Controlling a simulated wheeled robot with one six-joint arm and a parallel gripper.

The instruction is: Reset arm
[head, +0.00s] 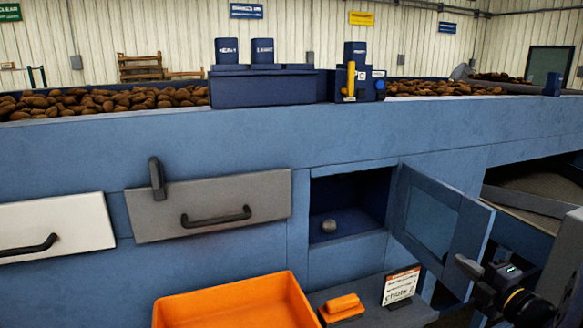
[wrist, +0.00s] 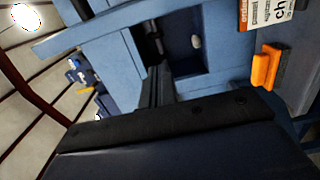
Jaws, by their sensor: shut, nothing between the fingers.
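My gripper (head: 468,266) is at the lower right in the head view, in front of the open blue cabinet door (head: 441,220). Its dark fingers (wrist: 157,84) point into the wrist view, shut and empty. The open compartment (head: 348,200) is to the left of the gripper in the head view. A small grey rounded lump (head: 329,226) lies on its floor, and it also shows in the wrist view (wrist: 196,41). The gripper is apart from the lump.
An orange bin (head: 235,303) stands at the front. An orange-handled block (head: 342,307) and a chute card (head: 401,286) are on a ledge below the compartment. A grey drawer front (head: 210,206) and a white one (head: 55,226) are at left. Potatoes (head: 120,100) lie along the top.

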